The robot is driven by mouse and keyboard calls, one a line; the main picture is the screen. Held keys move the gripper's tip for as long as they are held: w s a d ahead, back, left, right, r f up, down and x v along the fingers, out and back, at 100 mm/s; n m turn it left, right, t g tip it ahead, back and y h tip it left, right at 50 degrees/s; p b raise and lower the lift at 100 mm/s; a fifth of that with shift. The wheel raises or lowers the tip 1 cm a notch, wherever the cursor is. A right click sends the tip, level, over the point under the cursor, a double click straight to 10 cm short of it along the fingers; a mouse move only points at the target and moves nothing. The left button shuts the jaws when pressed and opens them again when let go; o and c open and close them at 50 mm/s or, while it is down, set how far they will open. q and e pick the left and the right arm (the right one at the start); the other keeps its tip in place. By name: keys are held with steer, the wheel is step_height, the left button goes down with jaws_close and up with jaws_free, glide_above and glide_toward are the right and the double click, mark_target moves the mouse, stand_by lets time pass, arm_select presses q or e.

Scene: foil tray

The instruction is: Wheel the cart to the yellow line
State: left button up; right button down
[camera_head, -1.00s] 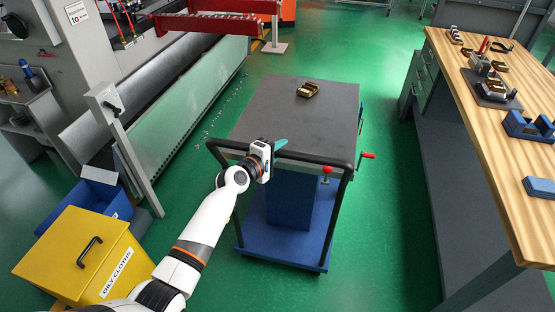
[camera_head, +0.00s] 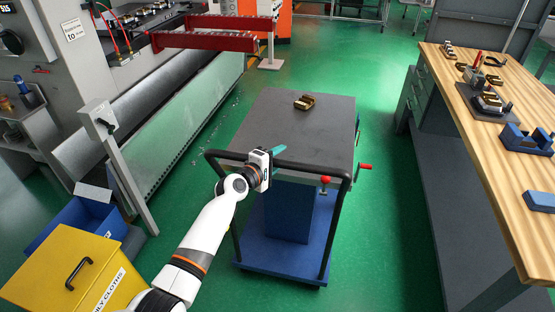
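The cart (camera_head: 300,125) has a dark grey top, a blue lower deck (camera_head: 275,252) and a black push handle (camera_head: 318,168) on its near side. My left gripper (camera_head: 279,151) is at the handle's crossbar, left of its middle, and looks shut on it. Its teal fingertips show past the bar; the fingers' inner faces are hidden. A small brass-coloured part (camera_head: 304,102) lies on the cart's far half. No yellow line shows. My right gripper is out of view.
A grey machine with a sloped panel (camera_head: 180,140), a post (camera_head: 130,180), a blue bin (camera_head: 72,222) and a yellow oily-cloths bin (camera_head: 60,265) stand left. A wooden-topped workbench (camera_head: 490,150) stands right. Green floor (camera_head: 385,70) is open beyond the cart.

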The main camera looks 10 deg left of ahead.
arm_select(q)
steer(key=shift+s, duration=0.1)
steer(key=v, duration=1.2)
steer(key=s+a+f+m+g+y, duration=0.15)
steer(key=s+f, duration=0.35)
steer(key=f, duration=0.6)
steer(key=s+a+f+m+g+y, duration=0.1)
steer(key=s+f+m+g+y, duration=0.3)
steer(key=f, duration=0.7)
steer(key=s+a+f+g+h, duration=0.1)
steer(key=s+f, duration=0.5)
steer(key=f, duration=0.5)
steer(key=s+f+m+g, duration=0.2)
steer(key=s+f, duration=0.4)
steer(key=s, duration=0.6)
steer(key=s+a+f+m+g+y, duration=0.1)
steer(key=s+f+m, duration=0.4)
steer(key=s, duration=0.7)
steer(key=s+f+m+g+y, duration=0.1)
steer(key=s+f+m+g, duration=0.3)
steer(key=s+f, duration=0.4)
steer(key=s, duration=0.5)
steer(key=shift+a+f, duration=0.2)
steer(key=shift+a, duration=0.05)
